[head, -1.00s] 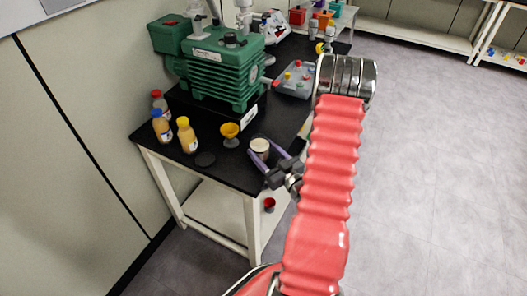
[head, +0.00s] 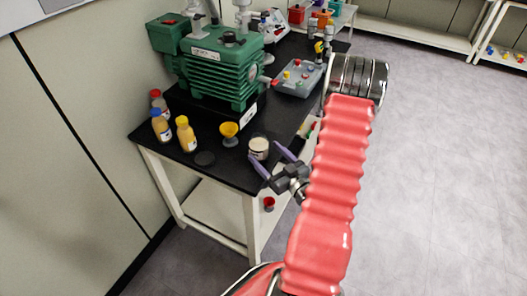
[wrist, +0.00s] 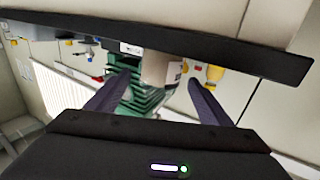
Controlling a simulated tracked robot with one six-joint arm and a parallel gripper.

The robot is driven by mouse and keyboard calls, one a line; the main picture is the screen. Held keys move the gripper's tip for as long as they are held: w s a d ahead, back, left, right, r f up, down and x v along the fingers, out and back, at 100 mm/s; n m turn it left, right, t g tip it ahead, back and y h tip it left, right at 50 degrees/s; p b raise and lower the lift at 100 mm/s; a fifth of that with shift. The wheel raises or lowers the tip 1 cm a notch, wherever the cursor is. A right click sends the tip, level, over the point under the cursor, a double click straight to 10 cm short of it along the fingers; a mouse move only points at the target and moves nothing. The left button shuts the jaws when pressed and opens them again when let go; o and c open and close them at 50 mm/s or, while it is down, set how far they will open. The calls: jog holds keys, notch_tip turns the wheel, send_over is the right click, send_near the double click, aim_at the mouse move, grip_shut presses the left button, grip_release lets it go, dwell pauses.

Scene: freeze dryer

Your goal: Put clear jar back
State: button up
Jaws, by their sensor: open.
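The clear jar (head: 258,148) stands upright on the black table top (head: 222,178) near its right edge, with pale contents and a label. It also shows in the wrist view (wrist: 160,68), beyond and between my fingertips. A dark round lid (head: 204,158) lies on the table left of the jar.
Several bottles, including a yellow-capped one (head: 186,134), stand at the left. A green pump (head: 215,65) fills the table behind, with a grey tray (head: 298,78) to its right. A red funnel (head: 268,204) sits below.

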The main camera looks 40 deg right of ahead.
aim_at(262, 148)
jog(key=s+a, duration=0.1)
jog(key=s, duration=0.8)
jog(key=shift+a, duration=0.15)
dwell(0.7)
